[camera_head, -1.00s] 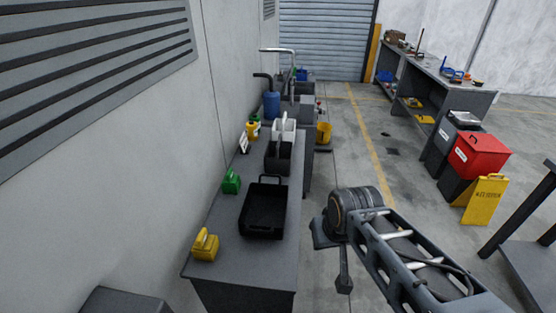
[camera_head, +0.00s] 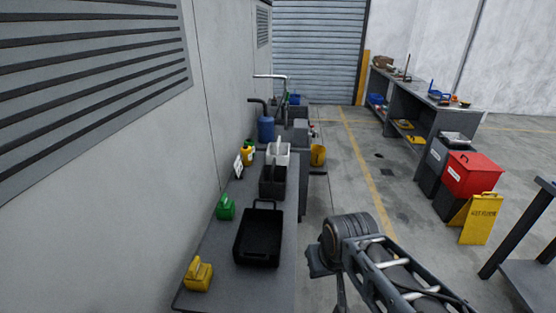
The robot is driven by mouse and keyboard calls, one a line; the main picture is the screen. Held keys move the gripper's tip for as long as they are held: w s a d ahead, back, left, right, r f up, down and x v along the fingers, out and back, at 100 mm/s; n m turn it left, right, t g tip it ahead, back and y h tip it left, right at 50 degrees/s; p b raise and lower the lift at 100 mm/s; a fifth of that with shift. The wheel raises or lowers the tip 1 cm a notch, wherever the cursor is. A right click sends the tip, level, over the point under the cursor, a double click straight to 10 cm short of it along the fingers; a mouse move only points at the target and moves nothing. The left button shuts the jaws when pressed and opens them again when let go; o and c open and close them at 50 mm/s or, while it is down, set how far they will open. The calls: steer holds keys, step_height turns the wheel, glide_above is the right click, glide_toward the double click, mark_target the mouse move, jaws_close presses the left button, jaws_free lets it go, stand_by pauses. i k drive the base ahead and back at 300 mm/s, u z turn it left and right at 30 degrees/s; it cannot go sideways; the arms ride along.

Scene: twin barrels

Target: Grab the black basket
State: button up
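The black basket (camera_head: 258,238) is an open, rectangular tray-like container with a raised handle at its far end. It sits upright on the grey bench (camera_head: 219,268) along the left wall. My arm reaches in from the lower right, with its wrist beside the bench's right side, apart from the basket. My gripper is at the end of this arm, but its fingertips cannot be made out. Nothing is seen touching the basket.
A yellow container (camera_head: 198,275) and a green container (camera_head: 225,208) stand left of the basket. A dark divided caddy (camera_head: 272,180) stands behind it. A red bin (camera_head: 470,175) and a yellow floor sign (camera_head: 480,219) stand at right. The floor aisle between is clear.

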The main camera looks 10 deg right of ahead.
mark_target(272, 181)
steer(key=k, duration=0.5)
steer(key=z, duration=1.1)
steer(key=i, duration=2.2)
steer(key=u, duration=4.2)
